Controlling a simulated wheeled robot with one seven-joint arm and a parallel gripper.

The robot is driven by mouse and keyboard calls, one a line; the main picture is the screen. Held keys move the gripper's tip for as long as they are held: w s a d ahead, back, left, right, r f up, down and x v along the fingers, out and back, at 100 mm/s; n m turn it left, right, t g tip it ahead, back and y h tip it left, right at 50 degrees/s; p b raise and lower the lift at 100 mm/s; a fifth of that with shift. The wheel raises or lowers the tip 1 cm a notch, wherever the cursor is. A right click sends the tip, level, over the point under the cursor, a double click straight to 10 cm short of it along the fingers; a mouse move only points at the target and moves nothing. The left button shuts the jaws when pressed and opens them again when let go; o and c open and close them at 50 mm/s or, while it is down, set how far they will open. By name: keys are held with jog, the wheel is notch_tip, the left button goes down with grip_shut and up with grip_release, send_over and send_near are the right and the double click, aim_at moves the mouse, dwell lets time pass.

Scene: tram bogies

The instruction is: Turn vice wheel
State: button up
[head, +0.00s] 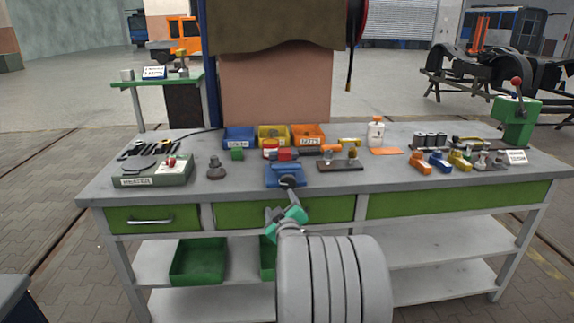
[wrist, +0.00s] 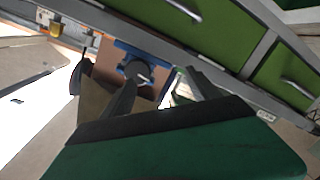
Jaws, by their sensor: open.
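The blue vice (head: 285,170) sits at the front edge of the workbench, near its middle. Its dark round wheel (head: 288,182) faces me. My gripper (head: 287,207) is just in front of and below the wheel in the head view, apparently apart from it. In the wrist view the vice (wrist: 152,53) and its wheel (wrist: 137,71) show beyond my open gripper (wrist: 160,78). One dark finger overlaps the wheel's lower edge in the picture; I cannot tell whether they touch. The other finger is off to the right, with nothing held between them.
The grey workbench (head: 240,190) has green drawers (head: 138,219) below. Blue, yellow and orange bins (head: 308,136) stand behind the vice. A dark round-based part (head: 215,171) is left of it, and a dark board with fittings (head: 340,166) is to its right. Green crates (head: 198,263) are on the shelf below.

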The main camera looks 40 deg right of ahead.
aim_at(288, 185)
jog(key=shift+h, duration=0.9)
jog(key=w+d, duration=0.1)
jog(key=d, duration=0.1)
jog(key=w+d+r, duration=0.1)
jog(key=w+d, duration=0.1)
jog(key=d, duration=0.1)
jog(key=w+d+r, duration=0.1)
jog(key=w+d, duration=0.1)
jog(key=shift+w+d, duration=0.1)
jog(key=shift+d, duration=0.05)
jog(key=shift+c, duration=0.4)
jog(key=c, duration=1.3)
jog(key=shift+m+t+b, duration=0.3)
